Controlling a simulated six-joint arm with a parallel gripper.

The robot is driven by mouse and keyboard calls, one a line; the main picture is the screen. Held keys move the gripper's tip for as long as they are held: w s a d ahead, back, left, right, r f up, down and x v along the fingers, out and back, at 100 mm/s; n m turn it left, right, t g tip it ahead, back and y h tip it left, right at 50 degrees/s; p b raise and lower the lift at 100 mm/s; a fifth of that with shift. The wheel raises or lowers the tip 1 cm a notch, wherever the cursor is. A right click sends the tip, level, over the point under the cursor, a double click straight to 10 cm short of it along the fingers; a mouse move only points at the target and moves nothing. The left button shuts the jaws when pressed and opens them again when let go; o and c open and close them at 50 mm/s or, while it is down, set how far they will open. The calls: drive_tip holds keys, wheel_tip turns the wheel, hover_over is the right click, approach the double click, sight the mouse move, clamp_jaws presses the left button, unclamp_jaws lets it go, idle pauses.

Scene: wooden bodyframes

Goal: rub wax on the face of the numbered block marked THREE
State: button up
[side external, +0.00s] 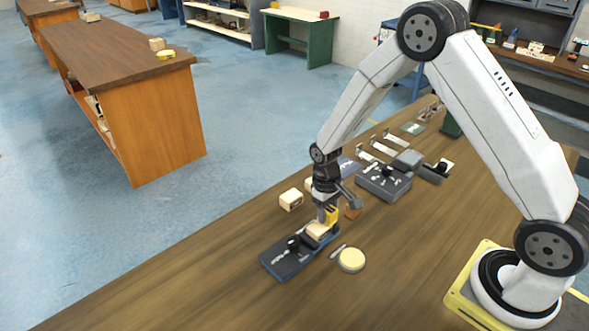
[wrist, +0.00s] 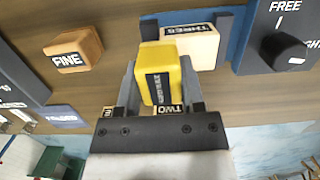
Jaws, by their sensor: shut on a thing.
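My gripper (side external: 328,212) is shut on a yellow wax block (side external: 333,215), which has a dark label and shows large between the fingers (wrist: 148,90) in the wrist view. The pale wooden block marked THREE (wrist: 196,46) sits against a blue holder (wrist: 236,40) just beyond the wax. In the side view the THREE block (side external: 317,230) lies on the dark blue-edged fixture (side external: 283,262), right below my gripper. The wax partly overlaps the block in the wrist view; I cannot tell whether they touch.
A block marked TWO (wrist: 178,110) shows beside the fingers. A brown block marked FINE (wrist: 73,50) stands nearby. A pale block (side external: 291,199) sits left of my gripper, and a round cream tin (side external: 351,260) to the right. Grey equipment (side external: 384,181) stands behind. The front tabletop is clear.

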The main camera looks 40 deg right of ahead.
drive_tip(key=shift+a, duration=3.2)
drive_tip(key=shift+d, duration=3.5)
drive_tip(key=shift+a+r, duration=0.1)
drive_tip(key=shift+r, duration=3.95)
